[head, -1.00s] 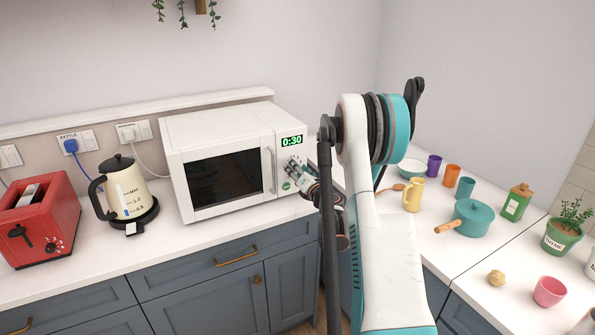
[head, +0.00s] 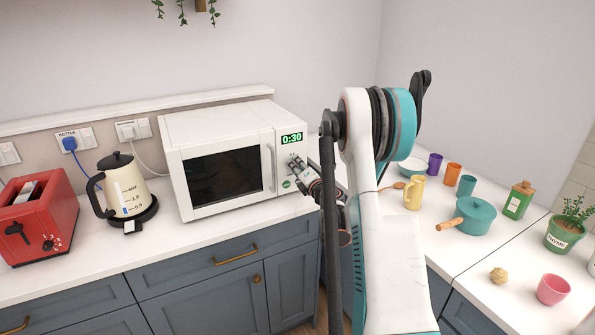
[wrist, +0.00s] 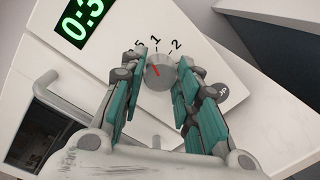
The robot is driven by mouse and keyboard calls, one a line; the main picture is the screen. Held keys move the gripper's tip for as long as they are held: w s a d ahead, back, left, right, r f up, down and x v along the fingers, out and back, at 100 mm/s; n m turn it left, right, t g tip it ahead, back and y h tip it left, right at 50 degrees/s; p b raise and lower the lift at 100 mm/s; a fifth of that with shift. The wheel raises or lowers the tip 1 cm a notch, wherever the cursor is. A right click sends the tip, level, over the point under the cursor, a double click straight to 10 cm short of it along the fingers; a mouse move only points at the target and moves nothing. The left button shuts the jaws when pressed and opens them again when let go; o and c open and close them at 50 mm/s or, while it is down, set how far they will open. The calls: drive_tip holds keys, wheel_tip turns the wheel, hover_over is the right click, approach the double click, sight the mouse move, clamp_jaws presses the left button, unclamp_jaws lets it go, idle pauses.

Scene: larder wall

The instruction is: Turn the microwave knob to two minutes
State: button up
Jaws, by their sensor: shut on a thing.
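The white microwave (head: 200,135) stands on the counter with its door shut, and its green display reads 0:30 in the head view. Its grey knob (wrist: 160,71) shows in the wrist view, with a red pointer mark and the figures 1 and 2 printed around it. The mark points up and left, towards the side of a partly hidden figure ending in 5. My gripper (wrist: 157,75) has its two teal-padded fingers on either side of the knob and is shut on it. In the head view my gripper (head: 296,165) is at the control panel and covers the knob.
The door handle (head: 270,168) stands out left of the panel. A kettle (head: 125,190) and red toaster (head: 40,222) stand to the left. Mugs and a teal pot (head: 475,215) are on the right counter.

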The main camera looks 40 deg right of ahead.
drive_tip(key=m+y+b, duration=0.1)
drive_tip(key=m+b, duration=0.2)
drive_tip(key=m, duration=0.7)
drive_tip(key=shift+d+f+m, duration=0.1)
drive_tip(key=shift+m, duration=0.3)
idle(0.4)
drive_tip(key=o, duration=1.1)
drive_tip(key=shift+c, duration=0.2)
drive_tip(key=shift+s, duration=0.15)
drive_tip(key=v, duration=1.1)
drive_tip(key=shift+s, duration=0.35)
